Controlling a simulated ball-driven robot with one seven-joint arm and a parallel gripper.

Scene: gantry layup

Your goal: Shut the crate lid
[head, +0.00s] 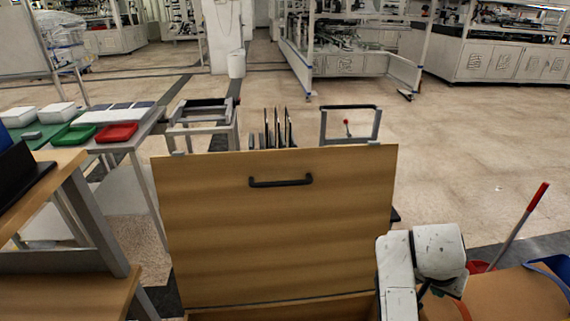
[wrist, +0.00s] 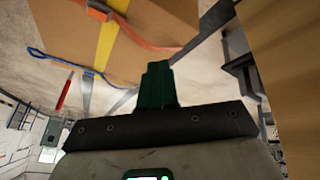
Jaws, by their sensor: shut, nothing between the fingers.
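The crate lid (head: 275,235) is a wide wooden panel with a black bar handle (head: 281,181) near its top edge. It stands open, close to upright, in the middle of the head view. A strip of the wooden crate (head: 285,312) shows below it at the bottom edge; the rest of the crate is cut off. My gripper (wrist: 157,75) shows in the wrist view with its dark green fingers together and empty. A wooden panel fills the right side of that view; I cannot tell whether it is the lid. In the head view, my white arm is right of the lid and the fingers are hidden.
A table (head: 140,136) with red and green trays stands at left, behind a wooden-topped bench (head: 60,290). Metal frames stand behind the lid. Open floor lies beyond at right.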

